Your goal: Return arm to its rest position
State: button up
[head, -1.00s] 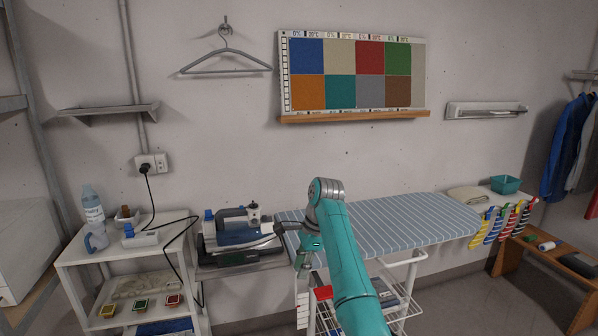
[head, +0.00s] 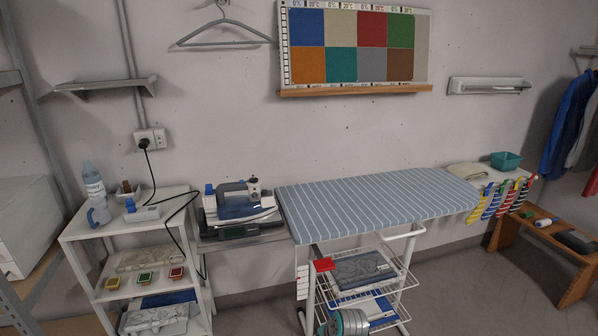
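Only a rounded grey and teal part of my arm (head: 345,323) shows, low at the bottom edge of the head view, in front of the wire cart's lower shelf. My gripper is out of the picture, so I cannot see its fingers or whether it holds anything.
The striped ironing board (head: 375,207) is clear on top. A wire cart (head: 408,281) with folded cloths stands under it. An iron (head: 238,202) rests on a stand to the left, beside a white shelf unit (head: 75,236). A wooden bench (head: 575,286) stands at right.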

jog(key=s+d+f+n+t+h, duration=0.15)
jog(key=s+d+f, duration=0.3)
jog(key=s, duration=0.75)
jog(key=s+d+f+n+t, duration=0.25)
jog(key=s+f, duration=0.25)
jog(key=s, duration=0.7)
jog(key=s+d+r+n+t, duration=0.15)
jog(key=s+r, duration=0.25)
jog(key=s, duration=0.4)
jog(key=s+d+r+n+t, duration=0.1)
jog(key=s+d+r, duration=0.15)
jog(key=s, duration=0.55)
jog(key=s+r+n+t, duration=0.2)
jog(key=s+r, duration=0.5)
jog(key=r, duration=0.4)
jog(key=s+r+n+t+h, duration=0.1)
jog(key=s+r+n+t, duration=0.1)
jog(key=s+r, duration=0.6)
notch_tip(320, 180, up, 4)
jog(key=shift+d+f+n, duration=0.1)
jog(key=shift+d+n, duration=0.25)
jog(key=shift+n, duration=0.2)
